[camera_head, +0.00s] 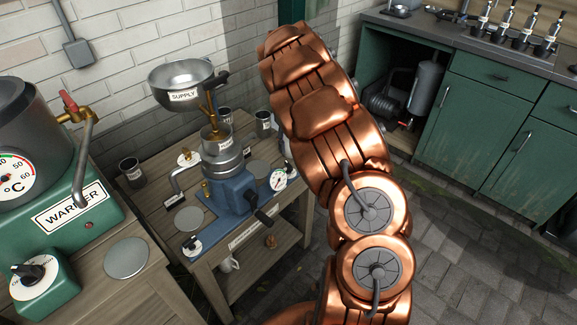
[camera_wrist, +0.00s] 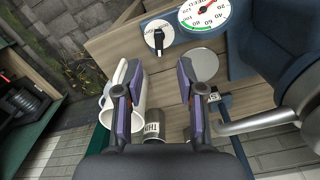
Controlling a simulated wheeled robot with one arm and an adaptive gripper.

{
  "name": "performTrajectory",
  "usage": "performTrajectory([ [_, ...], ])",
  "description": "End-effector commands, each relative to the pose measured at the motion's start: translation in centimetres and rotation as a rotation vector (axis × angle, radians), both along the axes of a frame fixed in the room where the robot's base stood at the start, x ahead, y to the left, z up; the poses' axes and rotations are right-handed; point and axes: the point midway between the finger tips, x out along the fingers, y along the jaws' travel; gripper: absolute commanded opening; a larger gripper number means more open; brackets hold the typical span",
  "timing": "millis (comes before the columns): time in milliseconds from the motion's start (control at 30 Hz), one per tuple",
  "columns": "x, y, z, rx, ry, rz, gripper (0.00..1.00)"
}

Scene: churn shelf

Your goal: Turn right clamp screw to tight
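A separator machine with a blue base (camera_head: 232,192) stands on a wooden bench in the head view; its blue body also fills the right of the wrist view (camera_wrist: 252,50). A black knob (camera_wrist: 158,40) on a round white labelled plate shows in the wrist view, beside a gauge (camera_wrist: 205,15). I cannot tell for sure which part is the right clamp screw. My gripper (camera_wrist: 160,75) is open and empty, its two purple-padded fingers apart above the bench, with the knob beyond the fingertips. In the head view my copper arm hides the gripper.
A white jug (camera_wrist: 128,98) stands by the left finger, with a labelled cup (camera_wrist: 153,130) below. A metal spout (camera_wrist: 265,120) juts in at right. The supply bowl (camera_head: 180,82), black crank (camera_head: 263,216) and green warmer (camera_head: 85,210) stand around the bench. Floor at right is clear.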

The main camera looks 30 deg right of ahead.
Motion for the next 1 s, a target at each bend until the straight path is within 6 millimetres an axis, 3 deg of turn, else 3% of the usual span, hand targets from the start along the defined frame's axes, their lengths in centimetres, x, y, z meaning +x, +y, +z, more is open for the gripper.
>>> performTrajectory([
  [267, 0.8, -0.4, -2.2, 0.013, -0.008, 0.016, 0.39],
  [700, 0.7, -0.4, -8.0, 0.013, -0.006, 0.016, 0.39],
  [1000, 0.7, -0.4, -9.1, 0.012, -0.007, 0.015, 0.39],
])
